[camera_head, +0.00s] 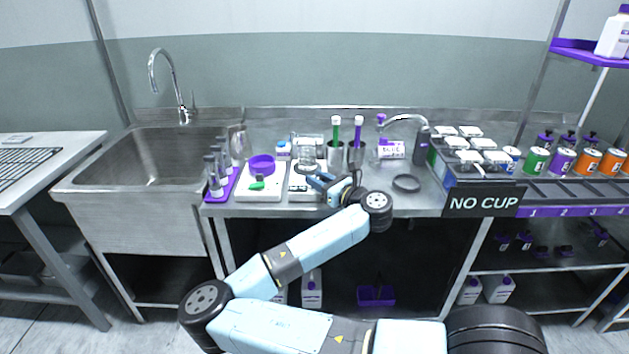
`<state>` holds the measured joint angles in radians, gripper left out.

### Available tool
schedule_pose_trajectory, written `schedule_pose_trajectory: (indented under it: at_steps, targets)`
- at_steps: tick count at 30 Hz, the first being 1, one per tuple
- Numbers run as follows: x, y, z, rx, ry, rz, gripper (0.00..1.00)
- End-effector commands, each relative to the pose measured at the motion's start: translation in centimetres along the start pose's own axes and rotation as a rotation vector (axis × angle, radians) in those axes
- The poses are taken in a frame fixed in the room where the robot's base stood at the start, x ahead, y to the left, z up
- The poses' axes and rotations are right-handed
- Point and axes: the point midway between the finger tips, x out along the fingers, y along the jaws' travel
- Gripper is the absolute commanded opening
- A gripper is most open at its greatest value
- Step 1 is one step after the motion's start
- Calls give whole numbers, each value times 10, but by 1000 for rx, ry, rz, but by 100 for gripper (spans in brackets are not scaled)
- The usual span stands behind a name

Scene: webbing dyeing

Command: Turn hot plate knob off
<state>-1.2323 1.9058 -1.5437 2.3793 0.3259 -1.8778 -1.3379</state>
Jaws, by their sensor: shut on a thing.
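The hot plate (298,187) is a small white unit on the steel counter, left of centre, with a glass beaker (307,156) on top. My gripper (314,183) reaches in from the right at its front face. The fingers are shut on the hot plate knob, which they hide. The knob's angle cannot be seen.
Left of the hot plate is a white scale (251,194) with a purple bowl (262,165) and a green item. A purple tray (214,197) of bottles stands beyond it. Tall cylinders (335,152) stand behind my gripper. A black ring (406,183) lies right.

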Motion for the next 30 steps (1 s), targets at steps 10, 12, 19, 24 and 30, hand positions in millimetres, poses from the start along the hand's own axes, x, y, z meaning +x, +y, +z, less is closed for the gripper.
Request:
schedule_pose_trajectory:
  at_steps: [10,12,19,24,30]
  targets:
    - [0,-1,1,-1,-2,112,1]
    - [0,-1,1,-1,-2,122,1]
    - [1,-1,1,-1,-2,128,1]
    - [0,-1,1,-1,-2,127,1]
    - [0,-1,0,0,-1,127,48]
